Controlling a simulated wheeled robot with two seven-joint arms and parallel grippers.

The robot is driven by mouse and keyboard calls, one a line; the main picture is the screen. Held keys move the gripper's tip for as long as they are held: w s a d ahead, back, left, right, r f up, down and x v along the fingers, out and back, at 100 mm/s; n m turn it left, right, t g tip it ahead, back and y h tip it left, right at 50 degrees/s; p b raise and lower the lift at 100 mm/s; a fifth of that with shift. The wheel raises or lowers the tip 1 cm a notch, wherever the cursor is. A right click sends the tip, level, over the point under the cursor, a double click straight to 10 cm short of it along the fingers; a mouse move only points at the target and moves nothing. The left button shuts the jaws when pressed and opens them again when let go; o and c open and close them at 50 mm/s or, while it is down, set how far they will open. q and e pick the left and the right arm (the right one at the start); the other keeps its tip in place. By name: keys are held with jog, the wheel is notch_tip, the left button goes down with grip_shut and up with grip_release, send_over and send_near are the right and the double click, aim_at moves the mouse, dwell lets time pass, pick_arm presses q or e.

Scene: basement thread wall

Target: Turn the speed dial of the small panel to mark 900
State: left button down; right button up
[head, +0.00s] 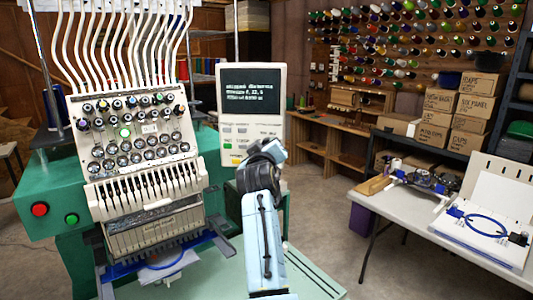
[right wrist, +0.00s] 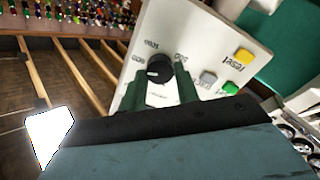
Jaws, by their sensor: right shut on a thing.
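The small panel (head: 252,110) is a cream upright box with a dark screen and buttons, beside the embroidery machine in the head view. My right gripper (head: 262,155) is in front of its lower part and hides the dial there. In the right wrist view the panel face (right wrist: 205,30) appears tilted. The black round speed dial (right wrist: 158,66) sits between the dark green fingers of my right gripper (right wrist: 159,86), which is shut on it. A small pale mark shows on the dial; the printed numbers around it are too small to read surely. My left gripper is out of view.
A yellow reset button (right wrist: 244,55), a grey button (right wrist: 208,78) and a green button (right wrist: 230,88) lie close to the dial. The embroidery machine (head: 135,140) stands left of the panel. A white table (head: 400,215) with parts is at the right; floor shows between.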

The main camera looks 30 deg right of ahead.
jog(key=shift+m+b, duration=0.35)
jog(key=shift+m, duration=0.75)
jog(key=o, duration=1)
jog(key=shift+r, duration=0.1)
notch_tip(320, 180, up, 10)
jog(key=shift+f, duration=0.1)
jog(key=shift+f, duration=0.1)
